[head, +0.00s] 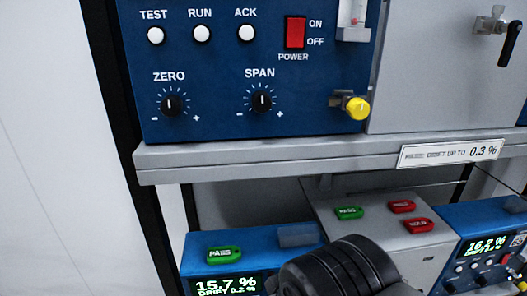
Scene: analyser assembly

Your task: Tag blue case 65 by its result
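A blue case (270,262) at lower left has a display (226,286) reading 15.7 % and drift 0.2 %. A green PASS tag (210,254) lies on its top. Another blue case (455,222) at lower right reads 16.2 %; its drift figure is too small to read surely. No number 65 is legible on either. Between them, a grey surface (335,200) bears a green PASS tag (349,212) and two red tags (402,206), (418,225). The black end part of my arm covers the bottom middle; my gripper's fingers do not show.
A grey shelf edge (250,164) runs above the cases and carries a label (452,152) ending "drift up to 0.3 %". A large blue panel (215,80) with buttons, knobs and a red power switch (295,32) stands on it. A yellow knob (358,108) sticks out.

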